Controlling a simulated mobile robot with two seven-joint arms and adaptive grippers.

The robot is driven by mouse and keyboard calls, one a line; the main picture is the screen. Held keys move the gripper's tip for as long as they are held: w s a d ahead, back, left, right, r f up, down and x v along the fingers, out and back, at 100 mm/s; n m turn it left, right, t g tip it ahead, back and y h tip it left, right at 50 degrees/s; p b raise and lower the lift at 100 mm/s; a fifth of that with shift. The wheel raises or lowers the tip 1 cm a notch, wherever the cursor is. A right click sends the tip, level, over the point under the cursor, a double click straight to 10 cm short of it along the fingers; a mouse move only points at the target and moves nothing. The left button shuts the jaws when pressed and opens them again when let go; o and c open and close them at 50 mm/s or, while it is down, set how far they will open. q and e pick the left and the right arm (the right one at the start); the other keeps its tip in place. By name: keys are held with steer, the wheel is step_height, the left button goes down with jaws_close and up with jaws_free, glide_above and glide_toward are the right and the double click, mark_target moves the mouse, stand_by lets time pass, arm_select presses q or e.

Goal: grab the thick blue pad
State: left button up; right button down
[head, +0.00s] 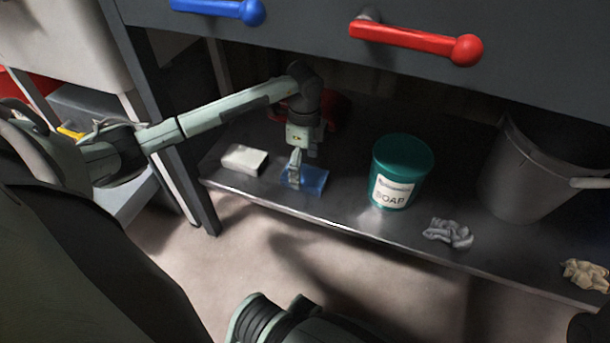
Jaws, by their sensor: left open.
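The thick blue pad (315,179) lies flat on the low metal shelf (340,208), near its front edge. My left arm reaches in from the left, under the drawer front. My left gripper (294,183) points down at the pad, open, with its fingers over the pad's left part. The fingers hide some of the pad, and I cannot tell whether they touch it. My right gripper is not in view.
A white block (243,159) lies just left of the pad. A green soap tub (402,170) stands to the right, then a grey rag (448,233), a grey bucket (520,180) and a beige rag (585,275). A red handle (410,37) and a blue handle (215,9) stick out above.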

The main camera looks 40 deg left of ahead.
arm_select(q)
step_height(320, 180, down, 2)
steer(key=shift+f, duration=0.2)
steer(key=c, duration=1.2)
steer(key=shift+o, duration=0.2)
steer(key=shift+r, duration=0.1)
